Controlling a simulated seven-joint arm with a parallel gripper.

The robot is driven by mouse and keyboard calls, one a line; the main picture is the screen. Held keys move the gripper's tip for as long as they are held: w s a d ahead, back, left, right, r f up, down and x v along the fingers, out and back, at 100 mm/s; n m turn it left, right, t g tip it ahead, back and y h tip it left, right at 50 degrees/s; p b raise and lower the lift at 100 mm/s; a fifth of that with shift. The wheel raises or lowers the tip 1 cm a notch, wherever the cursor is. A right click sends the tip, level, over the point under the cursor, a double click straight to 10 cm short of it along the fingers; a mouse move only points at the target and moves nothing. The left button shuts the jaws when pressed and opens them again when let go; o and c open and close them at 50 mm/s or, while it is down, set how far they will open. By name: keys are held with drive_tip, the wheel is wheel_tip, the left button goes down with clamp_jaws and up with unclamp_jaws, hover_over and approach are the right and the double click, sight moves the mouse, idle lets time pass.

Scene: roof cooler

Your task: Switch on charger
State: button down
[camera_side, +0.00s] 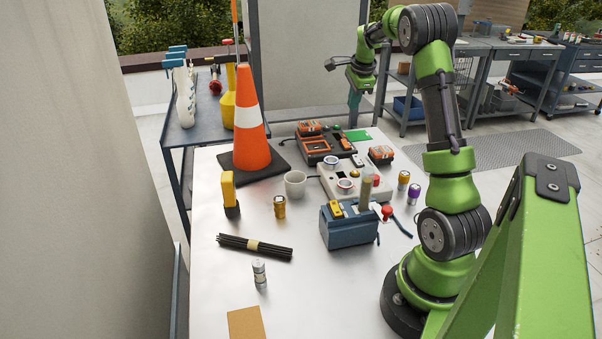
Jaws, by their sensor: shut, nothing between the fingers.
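A dark charger unit (341,148) sits at the back of the metal table, with orange and black battery packs on it. I cannot make out its switch at this size. My gripper (354,106) is shut and empty, pointing down, and appears above and behind the charger, apart from it. A pale control box (330,184) with round gauges, a yellow button and a red button stands in front of the charger. Another orange and black battery (381,154) is to its right.
A traffic cone (250,125), a white mug (295,184) and a yellow tool (230,192) stand left. A blue box (346,232) with a red knob is in front. The front table area is mostly clear.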

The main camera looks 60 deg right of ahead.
sight(344, 140)
drive_tip(key=shift+f, duration=0.15)
drive_tip(key=x, duration=1.3)
drive_tip(key=shift+w+d+f, duration=0.15)
drive_tip(key=shift+f, duration=0.2)
drive_tip(key=shift+w+d+f, duration=0.1)
drive_tip(key=shift+f, duration=0.2)
drive_tip(key=shift+s+a+r, duration=0.15)
drive_tip(key=shift+s+a, duration=0.45)
